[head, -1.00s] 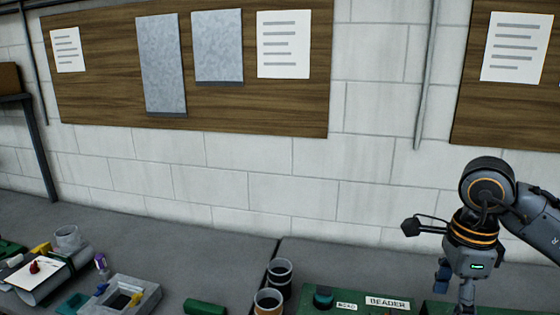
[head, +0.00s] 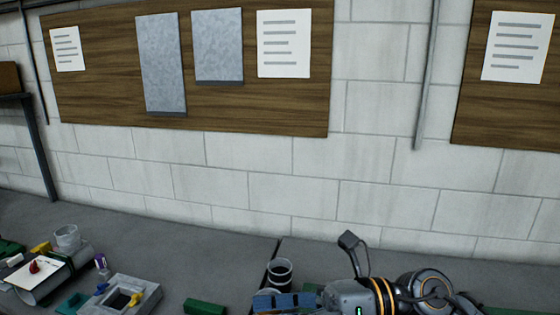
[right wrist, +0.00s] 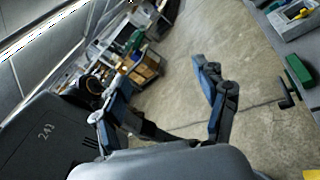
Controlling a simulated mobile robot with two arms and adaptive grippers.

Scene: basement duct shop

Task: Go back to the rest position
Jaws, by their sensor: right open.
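My right gripper (head: 275,301) is low over the bench at the bottom of the head view, pointing left with its blue fingers in front of the dark cups. In the right wrist view the same gripper (right wrist: 160,78) shows its two fingers spread wide with nothing between them, over the concrete floor and the bench's side. My left gripper is in neither view.
The bench (head: 200,255) holds a dark cup (head: 280,271) close behind my right gripper, a green block (head: 205,307) to its left, and a grey tray (head: 148,297). My arm hides most of the green panel.

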